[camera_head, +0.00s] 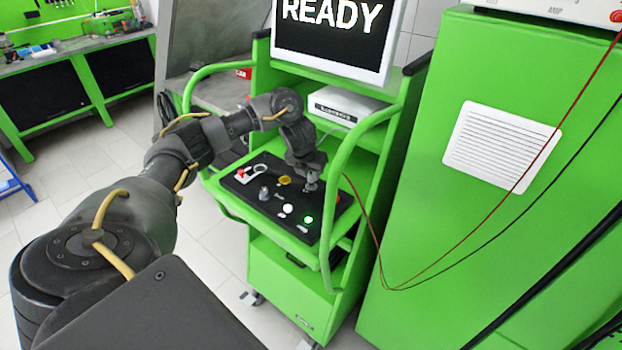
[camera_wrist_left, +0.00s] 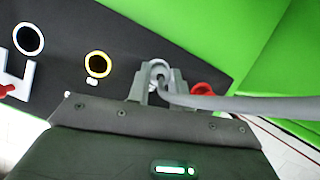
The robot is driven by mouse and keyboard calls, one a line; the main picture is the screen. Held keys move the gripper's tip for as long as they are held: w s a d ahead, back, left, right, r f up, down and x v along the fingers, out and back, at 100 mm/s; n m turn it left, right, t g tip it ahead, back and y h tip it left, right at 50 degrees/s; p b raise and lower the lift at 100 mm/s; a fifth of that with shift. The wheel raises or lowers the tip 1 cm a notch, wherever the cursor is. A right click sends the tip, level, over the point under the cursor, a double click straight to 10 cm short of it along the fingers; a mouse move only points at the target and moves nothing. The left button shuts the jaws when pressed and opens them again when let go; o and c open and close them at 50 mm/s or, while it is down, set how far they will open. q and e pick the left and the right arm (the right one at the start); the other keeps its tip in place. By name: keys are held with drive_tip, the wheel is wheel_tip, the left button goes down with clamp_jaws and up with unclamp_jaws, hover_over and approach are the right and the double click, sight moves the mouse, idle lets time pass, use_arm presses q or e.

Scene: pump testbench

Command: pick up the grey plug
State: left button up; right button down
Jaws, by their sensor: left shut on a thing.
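The grey plug (camera_wrist_left: 160,76) is between the two fingers of my left gripper (camera_wrist_left: 159,88) in the left wrist view. A thick grey cable (camera_wrist_left: 235,103) runs from it to the right. My left gripper (camera_head: 311,184) is shut on the plug, low over the right part of the black control panel (camera_head: 262,213) in the head view. The fingers and wrist largely hide the plug there. I cannot tell whether the plug's lower end sits in a socket. My right gripper is not in view.
A red button (camera_wrist_left: 203,89) is close right of the fingers. Green tube rails (camera_head: 352,140) flank the panel. A monitor (camera_head: 335,35) reading READY stands above. Red and black cables hang at right.

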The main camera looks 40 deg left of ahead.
use_arm(q)
drive_tip(key=s+a+r+p, duration=0.1)
drive_tip(key=s+a+r, duration=0.6)
drive_tip(key=s+r, duration=0.3)
drive_tip(key=shift+s+a+r, duration=0.4)
drive_tip(key=shift+s, duration=0.45)
drive_tip(key=shift+w+d, duration=0.1)
